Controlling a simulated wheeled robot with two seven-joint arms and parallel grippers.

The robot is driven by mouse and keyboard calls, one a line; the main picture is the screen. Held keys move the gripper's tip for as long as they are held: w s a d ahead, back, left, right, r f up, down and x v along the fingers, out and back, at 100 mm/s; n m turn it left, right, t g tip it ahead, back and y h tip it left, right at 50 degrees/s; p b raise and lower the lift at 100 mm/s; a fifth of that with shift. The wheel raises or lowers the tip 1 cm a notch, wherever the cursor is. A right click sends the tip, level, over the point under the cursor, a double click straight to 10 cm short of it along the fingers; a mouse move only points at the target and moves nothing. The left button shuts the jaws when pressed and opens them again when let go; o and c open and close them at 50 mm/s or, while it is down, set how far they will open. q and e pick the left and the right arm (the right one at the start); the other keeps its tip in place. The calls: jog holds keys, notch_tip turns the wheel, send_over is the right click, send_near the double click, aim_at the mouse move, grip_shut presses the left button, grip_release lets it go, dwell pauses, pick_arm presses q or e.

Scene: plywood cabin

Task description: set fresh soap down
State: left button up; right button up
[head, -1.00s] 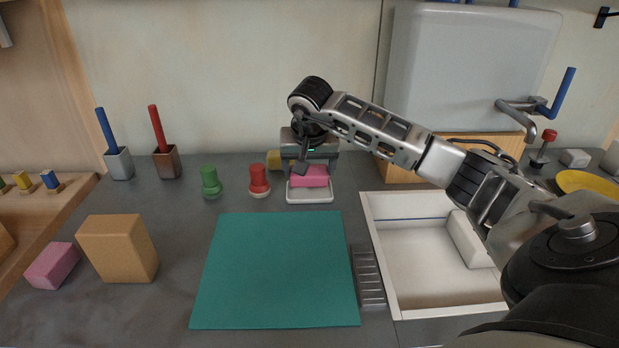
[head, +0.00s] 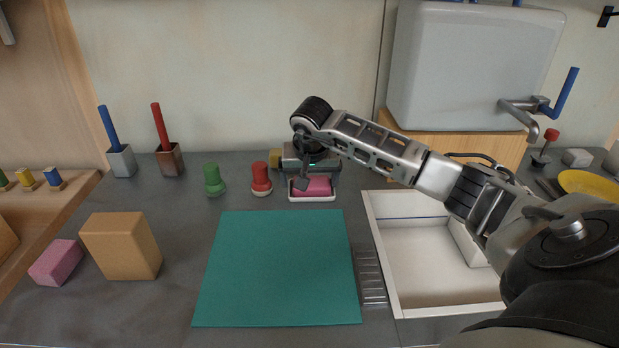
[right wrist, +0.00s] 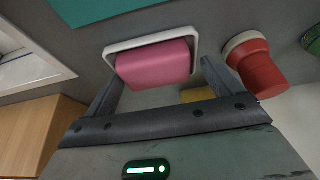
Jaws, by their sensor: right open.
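A pink soap bar (head: 312,186) sits in the white soap dish (head: 312,199) behind the teal mat. In the right wrist view the soap (right wrist: 155,65) lies within the rim of the dish (right wrist: 150,38). My right gripper (head: 312,180) is low over the dish with its fingers apart, one on each side of the soap. The fingers (right wrist: 160,76) also show in the right wrist view, with gaps beside the bar. A second pink block (head: 56,262) lies at the far left of the counter. My left gripper is out of view.
A red-topped stamp-like piece (head: 261,178) stands close left of the dish, a green one (head: 213,180) beyond it. A yellow piece (head: 276,159) is just behind. The teal mat (head: 278,268) is bare. A white basin (head: 425,285) lies to the right.

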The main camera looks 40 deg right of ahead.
jog(key=shift+s+d, duration=0.2)
jog(key=shift+d, duration=0.2)
jog(key=shift+r, duration=0.25)
jog(key=v, duration=1.2)
jog(key=shift+a, duration=0.2)
jog(key=shift+w+f, duration=0.1)
jog(key=shift+f, duration=0.1)
